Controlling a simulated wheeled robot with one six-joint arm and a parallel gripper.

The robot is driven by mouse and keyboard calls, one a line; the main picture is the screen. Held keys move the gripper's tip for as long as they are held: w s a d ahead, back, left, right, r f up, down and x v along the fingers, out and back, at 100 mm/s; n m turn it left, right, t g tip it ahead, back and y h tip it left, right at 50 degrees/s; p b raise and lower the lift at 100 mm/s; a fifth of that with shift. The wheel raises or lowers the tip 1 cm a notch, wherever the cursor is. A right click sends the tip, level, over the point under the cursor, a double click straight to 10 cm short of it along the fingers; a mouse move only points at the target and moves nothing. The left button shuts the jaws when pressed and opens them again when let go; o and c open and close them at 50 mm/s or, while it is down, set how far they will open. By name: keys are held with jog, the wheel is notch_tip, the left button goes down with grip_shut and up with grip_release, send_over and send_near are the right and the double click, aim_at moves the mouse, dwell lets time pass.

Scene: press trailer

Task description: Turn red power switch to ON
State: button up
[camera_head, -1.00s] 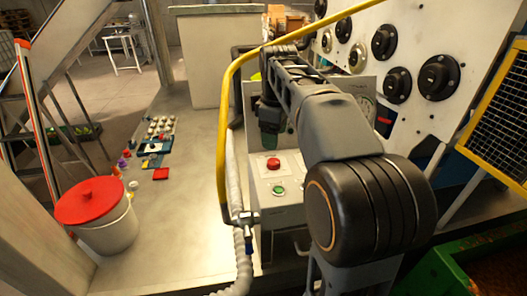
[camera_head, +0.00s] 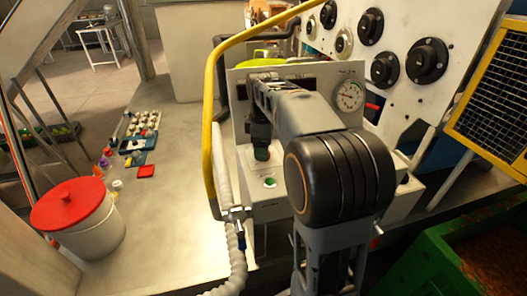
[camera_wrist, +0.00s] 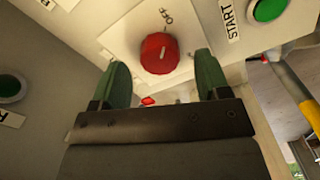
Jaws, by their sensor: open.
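The red power switch (camera_wrist: 159,54) is a round red knob on a pale panel in the wrist view. The word OFF is printed just above it, and the pale mark on the knob points roughly toward that word. My gripper (camera_wrist: 161,74) is open, with one green finger to the left and one to the right of the knob's lower side. It appears apart from the knob; I cannot tell the exact depth. In the head view my gripper (camera_head: 262,153) is over the control box (camera_head: 286,205) and hides the switch.
A green button (camera_wrist: 268,8) labelled START is right of the switch, and another green button (camera_wrist: 10,88) is at left. In the head view a yellow pipe (camera_head: 209,130) and pale hose (camera_head: 224,185) run left of the box. A gauge (camera_head: 349,95) stands behind.

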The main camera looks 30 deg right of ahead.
jog(key=shift+f, duration=0.85)
jog(key=shift+c, duration=0.3)
jog(key=c, duration=0.9)
jog(key=shift+o, duration=0.2)
